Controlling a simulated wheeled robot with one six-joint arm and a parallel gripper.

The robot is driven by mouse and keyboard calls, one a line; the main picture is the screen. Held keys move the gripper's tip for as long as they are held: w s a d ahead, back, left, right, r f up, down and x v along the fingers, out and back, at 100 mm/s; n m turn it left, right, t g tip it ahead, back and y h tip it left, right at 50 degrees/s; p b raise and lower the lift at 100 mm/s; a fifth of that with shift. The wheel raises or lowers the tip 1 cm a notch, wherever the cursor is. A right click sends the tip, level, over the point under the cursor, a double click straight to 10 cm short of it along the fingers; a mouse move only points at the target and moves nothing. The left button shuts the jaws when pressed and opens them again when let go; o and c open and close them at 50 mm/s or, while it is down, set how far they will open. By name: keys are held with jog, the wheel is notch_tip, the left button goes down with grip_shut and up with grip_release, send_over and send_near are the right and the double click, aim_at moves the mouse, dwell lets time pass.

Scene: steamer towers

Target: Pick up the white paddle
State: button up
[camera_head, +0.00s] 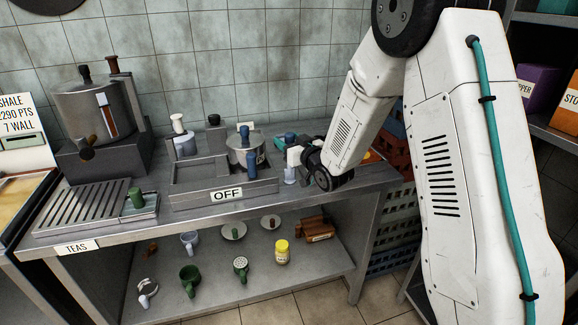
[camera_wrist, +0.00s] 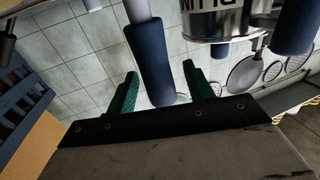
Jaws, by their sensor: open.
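A white-topped piece (camera_head: 293,157) stands upright at the right of the counter, right beside my gripper, with blue above and below it. Another white-topped handle (camera_head: 178,124) stands upright at the back left of the grey tray. I cannot tell for sure which is the white paddle. My gripper (camera_wrist: 160,88) is open, its two green fingers apart. In the wrist view a dark blue handle (camera_wrist: 151,62) with a pale part at its upper end shows in the space between the fingers; I cannot tell whether it touches them. In the head view the fingertips are hard to make out.
A metal pot (camera_head: 243,150) stands close left of my gripper and also shows in the wrist view (camera_wrist: 228,20). The grey tray (camera_head: 197,201) marked OFF lies in front. A large steamer (camera_head: 92,112) is at left.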

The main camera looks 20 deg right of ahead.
grip_shut()
jog(key=shift+r, duration=0.15)
